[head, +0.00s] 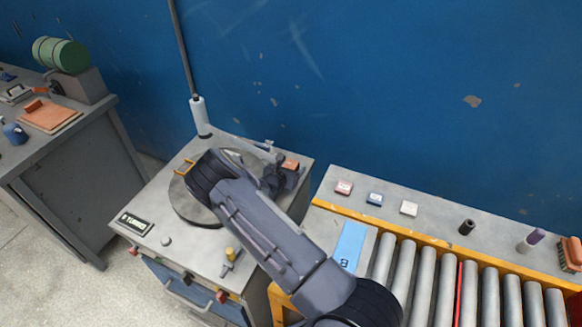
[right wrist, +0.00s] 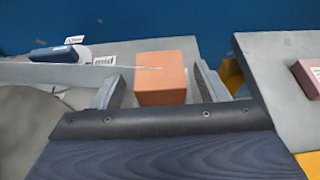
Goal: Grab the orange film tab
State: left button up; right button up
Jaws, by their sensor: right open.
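An orange block (head: 291,165), which looks like the film tab, sits at the back right corner of the grey machine top. In the right wrist view the orange block (right wrist: 161,72) is in the middle, just beyond my right gripper. My right gripper (head: 280,178) reaches across the round turntable (head: 190,207) to the block. Its two fingers (right wrist: 158,80) are apart, one to each side of the block in the picture. I cannot tell whether the fingers reach around it or stop in front of it. My left gripper is not in view.
A roller conveyor (head: 440,275) with a yellow rail stands at the right, with small blocks (head: 375,199) on its back ledge. A post with a white roll (head: 200,115) rises behind the turntable. A workbench (head: 70,130) stands at the left. The blue wall is close behind.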

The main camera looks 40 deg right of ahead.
jog(key=c, duration=1.1)
